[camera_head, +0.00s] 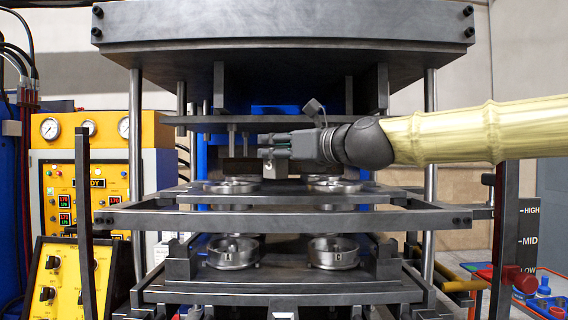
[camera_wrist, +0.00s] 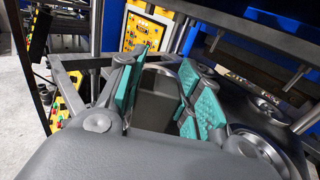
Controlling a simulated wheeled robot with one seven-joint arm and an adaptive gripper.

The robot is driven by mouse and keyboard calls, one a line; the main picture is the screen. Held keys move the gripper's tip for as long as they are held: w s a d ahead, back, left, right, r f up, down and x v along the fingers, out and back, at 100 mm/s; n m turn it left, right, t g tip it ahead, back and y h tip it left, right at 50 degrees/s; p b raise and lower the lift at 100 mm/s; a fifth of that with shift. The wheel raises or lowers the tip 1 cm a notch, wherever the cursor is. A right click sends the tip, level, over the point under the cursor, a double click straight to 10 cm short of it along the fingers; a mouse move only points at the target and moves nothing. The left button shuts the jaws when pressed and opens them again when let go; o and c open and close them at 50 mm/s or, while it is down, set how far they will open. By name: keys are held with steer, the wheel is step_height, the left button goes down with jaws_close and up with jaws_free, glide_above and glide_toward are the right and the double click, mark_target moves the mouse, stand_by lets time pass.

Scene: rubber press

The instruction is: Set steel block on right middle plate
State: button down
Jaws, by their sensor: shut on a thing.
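My gripper (camera_head: 272,146) reaches in from the right between the press plates. It is shut on a small grey steel block (camera_head: 275,169), which shows just below the fingers. In the wrist view, the teal finger pads (camera_wrist: 165,95) stand on both sides of a grey metal surface, the block (camera_wrist: 158,90). The middle plate (camera_head: 300,196) lies below, with a left metal ring (camera_head: 232,187) and a right metal ring (camera_head: 337,187). The block appears above the plate, between the two rings in the picture. Its exact height and depth are unclear.
A dark upper plate (camera_head: 250,123) hangs close above my gripper, with short pins pointing down. A front crossbar (camera_head: 300,218) runs before the middle plate. The lower plate (camera_head: 285,270) carries two more rings. A level sign (camera_head: 528,240) stands at right, the yellow control cabinet (camera_head: 85,190) at left.

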steer(key=shift+w+d+f+p, duration=0.25)
steer(key=shift+w+f+p, duration=0.4)
steer(key=shift+w, duration=0.75)
steer(key=shift+w+d+f+p, duration=0.4)
steer(key=shift+w+f, duration=0.3)
steer(key=shift+w, duration=0.65)
steer(key=shift+w+d+f+p, duration=0.15)
steer(key=shift+w+f+p, duration=0.5)
steer(key=shift+w, duration=0.75)
steer(key=shift+s, duration=0.1)
steer(key=shift+f, duration=0.1)
steer(key=c, duration=1.1)
jaws_free()
steer(key=shift+f, duration=0.2)
steer(key=shift+o, duration=0.6)
